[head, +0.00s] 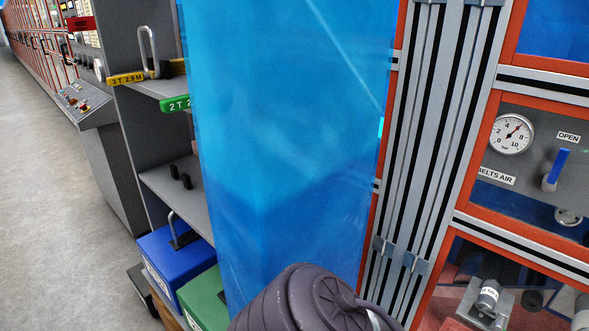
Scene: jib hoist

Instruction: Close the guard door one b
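A tall translucent blue panel (285,150) fills the middle of the head view. It looks like the guard door, but no label on it shows, so I cannot confirm that it is one b. Its right edge runs beside an orange and aluminium frame post (425,130), and its left edge overlaps the shelf unit. It appears to stand out from the frame, swung open. Its top and bottom are out of view or hidden. A dark rounded part of my own arm covers its lower edge. Neither gripper shows.
On the left stands a grey shelf (180,200) with yellow and green tags and a blue box (172,262) and green box (205,300) below. At right are a pressure gauge (511,134) and blue valve handle (556,167). Grey floor (50,220) at far left is clear.

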